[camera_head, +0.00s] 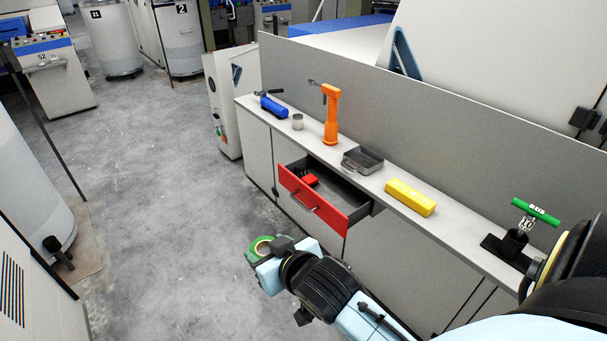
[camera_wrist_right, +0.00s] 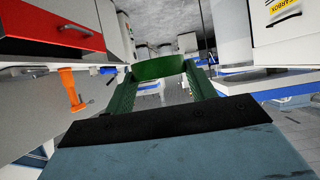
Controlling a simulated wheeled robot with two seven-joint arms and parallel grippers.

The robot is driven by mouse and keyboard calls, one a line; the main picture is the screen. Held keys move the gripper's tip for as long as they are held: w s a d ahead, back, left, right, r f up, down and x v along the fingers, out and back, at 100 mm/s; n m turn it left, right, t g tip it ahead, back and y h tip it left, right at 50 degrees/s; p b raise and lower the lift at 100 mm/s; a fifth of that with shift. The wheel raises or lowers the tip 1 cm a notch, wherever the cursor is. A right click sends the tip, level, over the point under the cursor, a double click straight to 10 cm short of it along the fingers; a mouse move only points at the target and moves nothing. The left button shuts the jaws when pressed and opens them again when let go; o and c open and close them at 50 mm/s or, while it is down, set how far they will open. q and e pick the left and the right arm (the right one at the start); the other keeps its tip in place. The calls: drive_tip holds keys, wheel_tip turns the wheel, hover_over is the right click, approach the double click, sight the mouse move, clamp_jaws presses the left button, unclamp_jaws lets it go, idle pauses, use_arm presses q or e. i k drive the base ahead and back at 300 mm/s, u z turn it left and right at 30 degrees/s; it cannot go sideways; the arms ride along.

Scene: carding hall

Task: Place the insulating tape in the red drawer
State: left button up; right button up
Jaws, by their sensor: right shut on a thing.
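The green insulating tape roll (camera_head: 260,246) is held at the tip of my right gripper (camera_head: 272,252), which is shut on it. In the right wrist view the green tape (camera_wrist_right: 160,67) sits between the fingers of the right gripper (camera_wrist_right: 162,80). The red drawer (camera_head: 312,199) is pulled open from the grey cabinet, with a red and black item (camera_head: 309,179) inside it. The tape appears in front of the drawer and lower left of it in the head view, apart from it. The drawer's red front also shows in the right wrist view (camera_wrist_right: 50,25). My left gripper is not in view.
On the narrow counter (camera_head: 459,237) stand a blue cylinder (camera_head: 273,106), small cup (camera_head: 298,122), orange tool (camera_head: 331,115), grey tray (camera_head: 363,160), yellow block (camera_head: 410,197) and green-handled tool (camera_head: 536,211). A grey panel (camera_head: 430,125) rises behind.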

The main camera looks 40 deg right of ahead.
sight(341, 207)
drive_tip(key=i, duration=1.8)
drive_tip(key=z, duration=1.9)
